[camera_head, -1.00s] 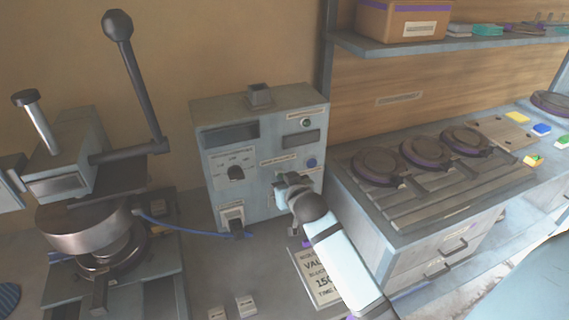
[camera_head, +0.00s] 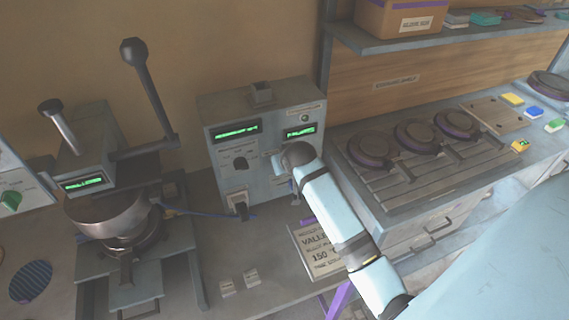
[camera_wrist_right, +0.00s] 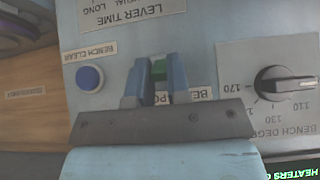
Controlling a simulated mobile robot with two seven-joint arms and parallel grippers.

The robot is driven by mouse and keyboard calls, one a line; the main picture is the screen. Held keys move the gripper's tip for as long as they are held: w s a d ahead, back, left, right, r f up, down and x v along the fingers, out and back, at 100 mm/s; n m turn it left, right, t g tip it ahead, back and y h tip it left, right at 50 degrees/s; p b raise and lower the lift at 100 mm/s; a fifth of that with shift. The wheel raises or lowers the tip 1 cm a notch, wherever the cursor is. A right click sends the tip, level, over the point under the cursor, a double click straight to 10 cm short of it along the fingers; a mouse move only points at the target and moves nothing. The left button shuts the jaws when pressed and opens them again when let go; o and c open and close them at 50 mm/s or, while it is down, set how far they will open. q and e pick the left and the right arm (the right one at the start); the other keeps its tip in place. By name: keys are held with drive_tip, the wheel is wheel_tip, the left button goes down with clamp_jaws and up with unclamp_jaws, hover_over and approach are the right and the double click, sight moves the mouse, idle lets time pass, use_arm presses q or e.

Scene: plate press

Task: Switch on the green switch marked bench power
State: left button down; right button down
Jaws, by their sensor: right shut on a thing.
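The grey control box (camera_head: 222,165) stands against the wall in the head view. Its upper left display (camera_head: 236,131) and upper right display (camera_head: 299,131) glow with green text. In the head view my right gripper (camera_head: 280,162) is against the box front and hides the switch. My left gripper is not in view.
A blue button marked bench clear (camera_wrist_right: 89,78) is beside the fingers, and a black dial (camera_wrist_right: 280,83) is on their other side. The press (camera_head: 105,205) with its long lever stands at left. A bench with several round plates (camera_head: 415,137) is at right.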

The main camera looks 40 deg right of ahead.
idle(0.5)
drive_tip(key=c, duration=1.1)
unclamp_jaws()
drive_tip(key=shift+w, duration=0.1)
drive_tip(key=b+v, duration=0.1)
drive_tip(key=v, duration=1.2)
drive_tip(key=shift+r, duration=0.4)
drive_tip(key=s+a+f+n+t+y, duration=0.1)
drive_tip(key=s+a+f+n, duration=0.15)
drive_tip(key=f, duration=0.55)
drive_tip(key=s+a+f+n+t+y, duration=0.1)
drive_tip(key=s+a+f, duration=0.3)
drive_tip(key=f, duration=0.4)
drive_tip(key=s+a+f+y, duration=0.1)
drive_tip(key=s+a+f, duration=0.1)
drive_tip(key=s, duration=0.2)
drive_tip(key=s+a+f+n+y, duration=0.1)
drive_tip(key=s+a+f, duration=0.2)
drive_tip(key=s, duration=0.1)
drive_tip(key=s+a+f+n+t+y, duration=0.1)
drive_tip(key=s+a+f, duration=0.1)
drive_tip(key=s+f, duration=0.1)
drive_tip(key=shift+s+a+f, duration=0.2)
drive_tip(key=shift+s+a, duration=0.15)
drive_tip(key=shift+s, duration=0.45)
